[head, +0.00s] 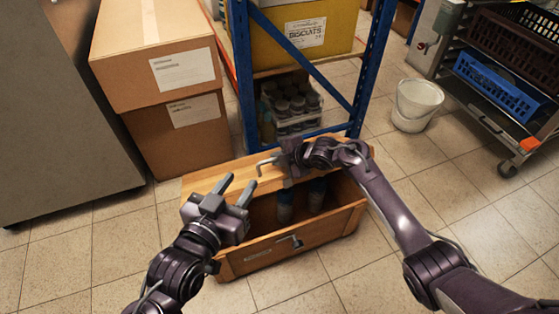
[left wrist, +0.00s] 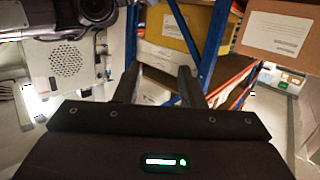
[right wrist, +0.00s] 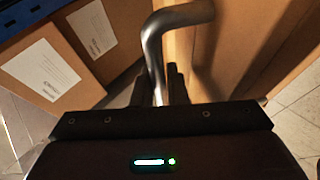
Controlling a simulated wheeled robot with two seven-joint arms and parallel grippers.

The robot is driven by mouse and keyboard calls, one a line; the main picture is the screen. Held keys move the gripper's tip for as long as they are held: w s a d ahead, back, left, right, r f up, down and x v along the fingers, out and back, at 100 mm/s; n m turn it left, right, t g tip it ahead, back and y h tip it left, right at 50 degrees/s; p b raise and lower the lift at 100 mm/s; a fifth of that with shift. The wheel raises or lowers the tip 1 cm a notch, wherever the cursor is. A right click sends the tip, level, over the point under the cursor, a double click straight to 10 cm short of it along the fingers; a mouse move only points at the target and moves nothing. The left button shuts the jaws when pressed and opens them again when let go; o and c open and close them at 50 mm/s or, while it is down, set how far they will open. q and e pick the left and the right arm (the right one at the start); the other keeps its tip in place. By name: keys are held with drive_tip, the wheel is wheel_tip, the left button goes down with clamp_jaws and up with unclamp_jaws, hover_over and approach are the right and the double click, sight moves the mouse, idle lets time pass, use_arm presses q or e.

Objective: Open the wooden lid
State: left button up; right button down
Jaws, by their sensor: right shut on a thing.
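The wooden chest (head: 337,227) stands on the tiled floor with its lid (head: 222,176) raised at the back, so the inside shows. A couple of jars (head: 285,206) with blue lids stand in it. My right gripper (head: 283,163) is shut on the lid's bent metal handle (head: 266,161). The handle (right wrist: 153,50) also shows between the fingers in the right wrist view, with the wooden panel (right wrist: 236,50) beside it. My left gripper (head: 237,187) is open and empty above the chest's left end. A metal latch (head: 290,240) is on the chest's front.
Cardboard boxes (head: 150,60) are stacked behind on the left, beside a grey cabinet (head: 55,110). A blue-framed rack (head: 240,70) with a yellow biscuit box (head: 290,35) and jars stands behind the chest. A white bucket (head: 415,103) and a crate trolley (head: 500,80) are at right.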

use_arm(q)
drive_tip(key=shift+s+f+g, duration=0.2)
drive_tip(key=shift+f+g, duration=0.1)
drive_tip(key=shift+f, duration=0.3)
drive_tip(key=shift+s+f+g, duration=0.15)
drive_tip(key=shift+f+g, duration=0.15)
drive_tip(key=shift+f, duration=0.3)
